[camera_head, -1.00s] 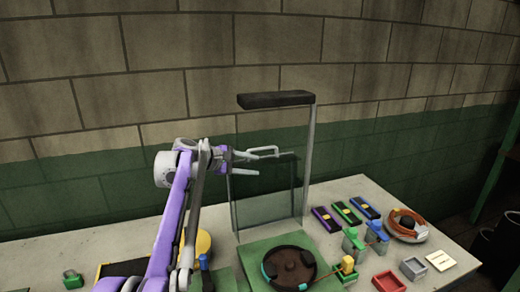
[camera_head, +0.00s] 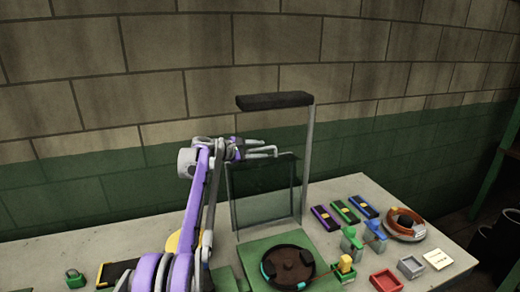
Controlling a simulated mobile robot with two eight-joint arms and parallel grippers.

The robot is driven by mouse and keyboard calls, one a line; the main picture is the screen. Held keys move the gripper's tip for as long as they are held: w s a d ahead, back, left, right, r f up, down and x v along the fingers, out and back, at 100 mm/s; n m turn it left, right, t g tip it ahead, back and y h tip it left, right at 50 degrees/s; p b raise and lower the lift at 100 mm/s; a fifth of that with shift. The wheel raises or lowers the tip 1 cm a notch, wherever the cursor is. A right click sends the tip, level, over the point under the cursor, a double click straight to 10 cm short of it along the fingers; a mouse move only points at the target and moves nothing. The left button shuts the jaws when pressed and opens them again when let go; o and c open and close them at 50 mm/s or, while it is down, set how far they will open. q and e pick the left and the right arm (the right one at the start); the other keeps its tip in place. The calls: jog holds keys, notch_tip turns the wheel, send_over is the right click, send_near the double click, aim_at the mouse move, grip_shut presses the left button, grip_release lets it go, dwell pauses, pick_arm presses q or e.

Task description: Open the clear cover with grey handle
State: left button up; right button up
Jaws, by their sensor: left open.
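The clear cover (camera_head: 266,200) stands upright behind a green base, a see-through panel between thin posts. My left gripper (camera_head: 276,150) is open, in front of or beside the panel's upper part, below the handle. I cannot tell whether it touches the cover. Nothing shows between its fingers. My right gripper is not in view.
A round dark disc (camera_head: 289,267) lies on the green base (camera_head: 245,254). A green padlock (camera_head: 75,279) lies at left.

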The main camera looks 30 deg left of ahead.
pick_arm(q)
jog(key=shift+w+d+f, duration=0.1)
jog(key=shift+w, duration=0.15)
grip_shut()
dwell(1.4)
